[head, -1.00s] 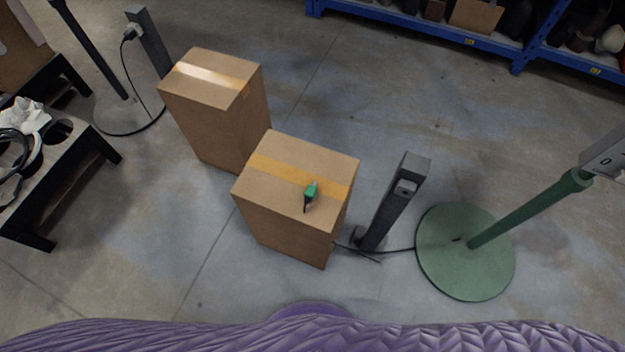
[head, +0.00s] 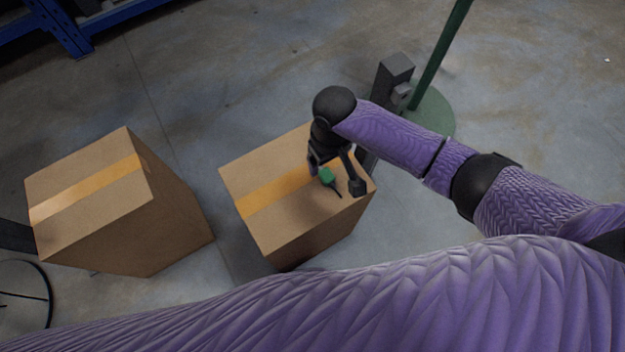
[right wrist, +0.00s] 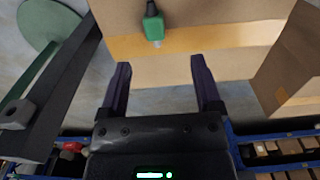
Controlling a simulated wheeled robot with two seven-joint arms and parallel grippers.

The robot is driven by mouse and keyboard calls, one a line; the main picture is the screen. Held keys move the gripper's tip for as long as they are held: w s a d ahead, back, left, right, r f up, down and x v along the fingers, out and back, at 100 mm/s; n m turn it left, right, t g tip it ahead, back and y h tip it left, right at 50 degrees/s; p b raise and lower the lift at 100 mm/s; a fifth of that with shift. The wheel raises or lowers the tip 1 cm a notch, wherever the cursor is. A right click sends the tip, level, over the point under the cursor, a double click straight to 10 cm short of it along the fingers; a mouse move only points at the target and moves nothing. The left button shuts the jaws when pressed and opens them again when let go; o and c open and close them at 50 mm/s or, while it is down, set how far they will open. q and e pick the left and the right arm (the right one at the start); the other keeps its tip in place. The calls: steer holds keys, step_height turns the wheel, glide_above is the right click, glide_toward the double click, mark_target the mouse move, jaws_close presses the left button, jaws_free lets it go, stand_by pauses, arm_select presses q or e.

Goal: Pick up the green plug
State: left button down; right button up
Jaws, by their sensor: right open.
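The green plug (head: 327,176) lies on top of a cardboard box (head: 280,228), near the box's orange tape, with its dark cord end toward the box's right edge. In the right wrist view the plug (right wrist: 154,26) is ahead of the fingers, near the top edge. My right gripper (head: 336,180) is over the box, its two fingers spread around the plug's area in the head view. In the right wrist view the right gripper (right wrist: 160,70) is open with nothing between the fingers. My left gripper is not in view.
A second taped cardboard box (head: 95,215) stands to the left. A dark post (head: 392,75) and a green pole on a round green base (head: 430,112) stand behind the right arm. Blue shelving (head: 62,25) is at the far left. Grey floor lies between the boxes.

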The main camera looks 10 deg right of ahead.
mark_target(330, 177)
steer(key=shift+a+f, duration=0.1)
steer(key=shift+f, duration=0.1)
steer(key=f+b, duration=0.2)
steer(key=f, duration=0.1)
steer(key=f+b, duration=0.3)
steer(key=d+f+b, duration=0.1)
steer(key=f+b, duration=0.2)
steer(key=shift+w+f, duration=0.15)
steer(key=shift+f, duration=0.3)
steer(key=shift+r, duration=0.3)
steer(key=shift+c, duration=0.3)
steer(key=c, duration=1)
jaws_close()
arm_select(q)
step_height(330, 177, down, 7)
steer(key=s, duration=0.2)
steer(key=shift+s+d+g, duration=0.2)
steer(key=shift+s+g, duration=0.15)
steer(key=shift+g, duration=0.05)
